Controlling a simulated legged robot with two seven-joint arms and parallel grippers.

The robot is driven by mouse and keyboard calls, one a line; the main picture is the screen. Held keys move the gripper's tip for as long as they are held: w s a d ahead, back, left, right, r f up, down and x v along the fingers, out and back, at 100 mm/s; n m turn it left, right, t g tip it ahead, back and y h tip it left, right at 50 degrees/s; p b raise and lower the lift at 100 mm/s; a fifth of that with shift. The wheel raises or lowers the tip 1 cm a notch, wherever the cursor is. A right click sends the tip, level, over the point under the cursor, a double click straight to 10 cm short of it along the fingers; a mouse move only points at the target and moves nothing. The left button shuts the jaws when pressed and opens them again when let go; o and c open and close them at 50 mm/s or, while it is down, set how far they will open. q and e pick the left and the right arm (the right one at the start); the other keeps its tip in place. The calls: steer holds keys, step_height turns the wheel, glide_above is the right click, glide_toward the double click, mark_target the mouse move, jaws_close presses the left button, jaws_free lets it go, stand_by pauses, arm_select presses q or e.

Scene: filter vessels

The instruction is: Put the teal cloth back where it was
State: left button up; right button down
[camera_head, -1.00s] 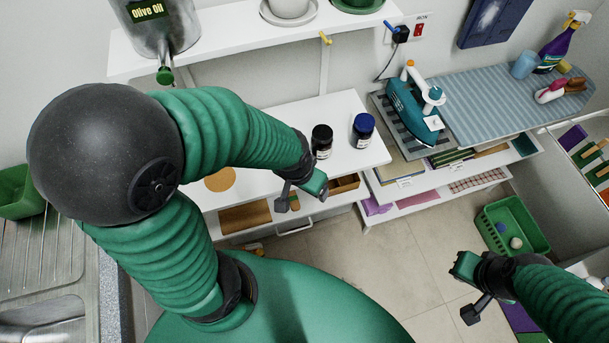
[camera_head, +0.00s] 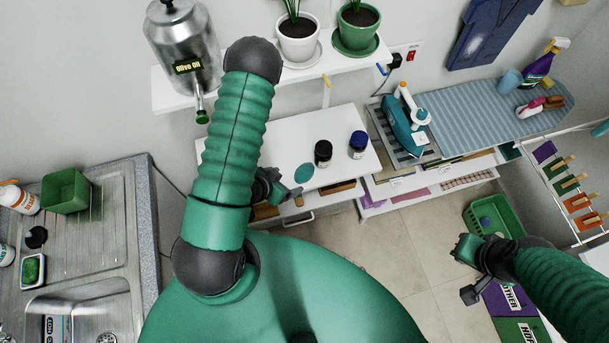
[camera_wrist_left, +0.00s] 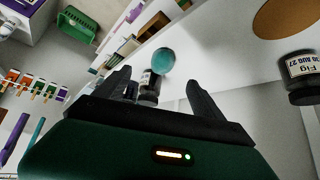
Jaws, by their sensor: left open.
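I cannot tell for sure which thing is the teal cloth. A flat teal round piece (camera_head: 304,173) lies on the white table top, left of the jars; it also shows in the left wrist view (camera_wrist_left: 163,60). A small teal piece (camera_head: 510,151) sits on the shelf end below the ironing board. My left gripper (camera_head: 280,190) is over the table's front edge, close to the round piece. Its fingers (camera_wrist_left: 156,88) are apart with nothing held. My right gripper (camera_head: 472,270) is at the lower right, fingers apart and empty, near the green basket.
A black-lidded jar (camera_head: 323,153) and a blue-lidded jar (camera_head: 358,145) stand on the table. The left wrist view also shows a labelled jar (camera_wrist_left: 303,72) and an orange round piece (camera_wrist_left: 286,18).

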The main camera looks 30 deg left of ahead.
mark_target(302, 173)
arm_select(q)
steer(key=b+x, duration=0.6)
steer(key=x, duration=0.1)
steer(key=shift+s+a, duration=0.1)
steer(key=shift+s, duration=0.05)
steer(key=shift+a+f+b, duration=0.1)
steer(key=shift+f+b, duration=0.1)
steer(key=shift+b, duration=0.25)
steer(key=shift+w+a, duration=0.1)
steer(key=shift+w, duration=0.35)
steer(key=x, duration=0.1)
steer(key=p+x, duration=0.2)
steer(key=x, duration=0.1)
steer(key=shift+w+a+r, duration=0.1)
steer(key=shift+w+r, duration=0.05)
steer(key=shift+w, duration=0.25)
steer(key=shift+w+f, duration=0.25)
steer(key=shift+f, duration=0.1)
steer(key=shift+s+d, duration=0.1)
steer(key=shift+d, duration=0.1)
steer(key=shift+c, duration=0.7)
steer(key=shift+a, duration=0.1)
steer(key=c, duration=1.4)
arm_select(e)
steer(key=s+x, duration=0.1)
steer(key=x, duration=0.5)
steer(key=shift+f, duration=0.45)
